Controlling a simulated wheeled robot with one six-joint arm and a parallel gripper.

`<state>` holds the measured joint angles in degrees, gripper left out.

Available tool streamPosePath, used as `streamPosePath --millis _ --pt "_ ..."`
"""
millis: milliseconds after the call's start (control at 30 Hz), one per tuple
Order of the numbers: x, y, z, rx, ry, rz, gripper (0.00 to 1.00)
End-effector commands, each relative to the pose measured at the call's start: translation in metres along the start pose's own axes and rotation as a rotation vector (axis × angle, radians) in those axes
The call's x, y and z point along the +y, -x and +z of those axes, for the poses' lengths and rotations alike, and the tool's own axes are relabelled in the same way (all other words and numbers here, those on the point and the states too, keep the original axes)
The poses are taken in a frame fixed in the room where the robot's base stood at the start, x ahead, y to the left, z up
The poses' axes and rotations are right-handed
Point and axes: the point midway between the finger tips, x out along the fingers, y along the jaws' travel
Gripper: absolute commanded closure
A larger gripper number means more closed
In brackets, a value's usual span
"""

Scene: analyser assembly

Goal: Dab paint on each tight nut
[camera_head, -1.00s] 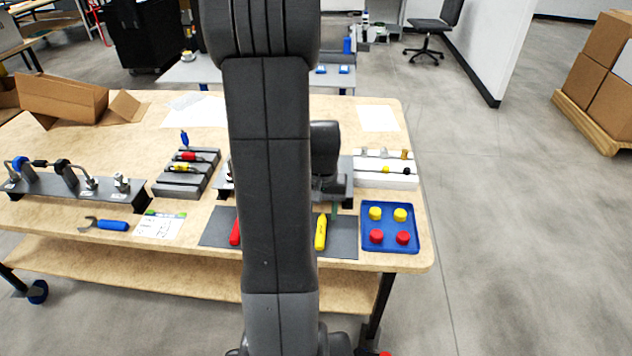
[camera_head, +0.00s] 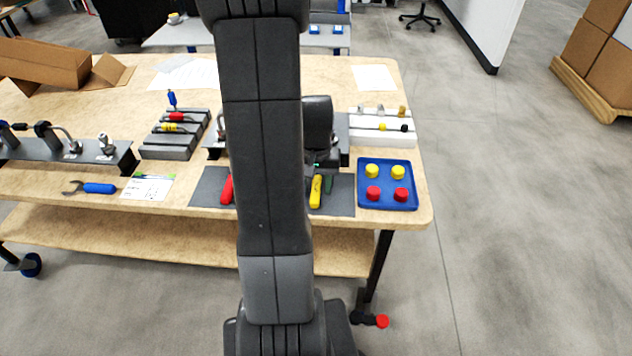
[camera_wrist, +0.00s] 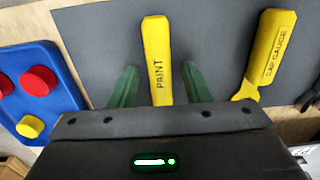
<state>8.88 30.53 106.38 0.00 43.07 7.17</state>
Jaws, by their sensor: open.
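The yellow paint marker (camera_wrist: 156,55), labelled PAINT, lies on a dark grey mat (camera_wrist: 105,35). In the wrist view my gripper (camera_wrist: 160,78) is open, with one green finger on each side of the marker; I cannot tell whether they touch it. In the head view the yellow marker (camera_head: 316,190) shows just below my gripper, which my arm partly hides. Metal fittings with nuts stand on a dark bracket (camera_head: 118,155) at the left of the table; part of it is cut off. My arm hides the table's middle.
A yellow gap gauge (camera_wrist: 270,45) lies right of the marker in the wrist view. A blue tray (camera_head: 388,204) with red and yellow caps stands at the table's right. A wrench (camera_head: 98,188), a card (camera_head: 147,187) and a grey tool block (camera_head: 168,150) lie left.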

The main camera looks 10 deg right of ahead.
Motion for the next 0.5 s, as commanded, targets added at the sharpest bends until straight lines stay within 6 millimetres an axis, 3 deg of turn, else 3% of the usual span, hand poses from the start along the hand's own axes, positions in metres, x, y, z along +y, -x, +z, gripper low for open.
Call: streamPosePath --millis 133,367,500 --pt "0.0 0.0006 0.0001 0.0 0.0 0.0 0.56" --pt "0.0 0.0007 0.0002 0.0 0.0 0.0 1.0" --pt "0.0 0.0016 0.0002 0.0 0.0 0.0 1.0"
